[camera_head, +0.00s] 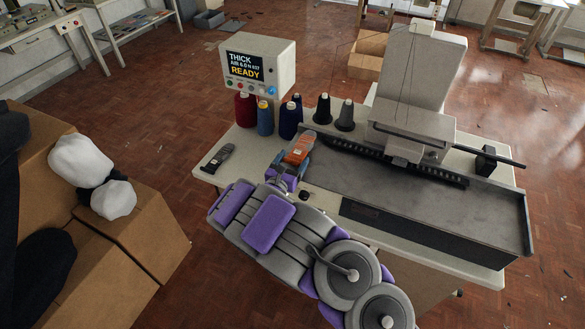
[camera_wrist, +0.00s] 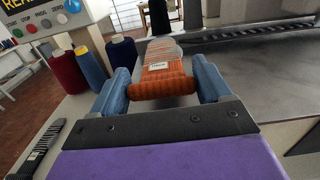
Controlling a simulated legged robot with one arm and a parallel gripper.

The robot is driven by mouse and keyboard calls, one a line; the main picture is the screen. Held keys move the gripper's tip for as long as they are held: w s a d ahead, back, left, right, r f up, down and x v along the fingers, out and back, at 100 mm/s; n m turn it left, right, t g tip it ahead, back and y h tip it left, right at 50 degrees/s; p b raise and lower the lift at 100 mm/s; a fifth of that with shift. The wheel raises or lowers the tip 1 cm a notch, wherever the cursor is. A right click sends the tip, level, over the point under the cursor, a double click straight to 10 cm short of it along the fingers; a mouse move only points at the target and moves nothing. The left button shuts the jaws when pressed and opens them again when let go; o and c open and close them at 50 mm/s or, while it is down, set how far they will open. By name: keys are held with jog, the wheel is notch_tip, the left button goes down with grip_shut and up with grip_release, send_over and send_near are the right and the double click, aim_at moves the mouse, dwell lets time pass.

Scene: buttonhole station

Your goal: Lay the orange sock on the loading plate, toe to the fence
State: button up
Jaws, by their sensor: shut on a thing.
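The orange sock (camera_head: 298,152) is in my gripper (camera_head: 293,169) at the left end of the grey loading plate (camera_head: 410,205). In the wrist view, the blue fingers (camera_wrist: 164,84) stand either side of the sock (camera_wrist: 163,72). Its near end is a thick orange ribbed roll; a small white label and a grey far part show beyond, pointing away from my gripper. Whether the sock touches the plate (camera_wrist: 262,85) I cannot tell. A dark toothed rail (camera_head: 430,174) runs along the plate's back; I cannot tell whether it is the fence.
A control box (camera_head: 258,65) reading "READY" stands at the table's back left. Red, blue and black thread cones (camera_head: 245,110) stand near the sock. A dark striped item (camera_head: 217,157) lies at the left. The machine head (camera_head: 412,122) overhangs the plate's back. Boxes (camera_head: 140,225) stand left.

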jog(key=f, duration=0.2)
jog(key=shift+a+f+b, duration=0.3)
jog(key=shift+f+b, duration=0.1)
jog(key=shift+d+f, duration=0.15)
jog(key=shift+f, duration=0.05)
jog(key=shift+d+r, duration=0.1)
jog(key=shift+r, duration=0.05)
jog(key=o, duration=1.2)
jog(key=shift+d, duration=0.2)
jog(key=shift+o, duration=0.2)
jog(key=shift+s+a, duration=0.1)
jog(key=shift+a, duration=0.25)
jog(key=shift+s+a, duration=0.1)
jog(key=shift+s, duration=0.25)
jog(key=p+v, duration=0.2)
jog(key=v, duration=0.9)
jog(key=shift+d+r, duration=0.1)
jog(key=shift+d, duration=0.2)
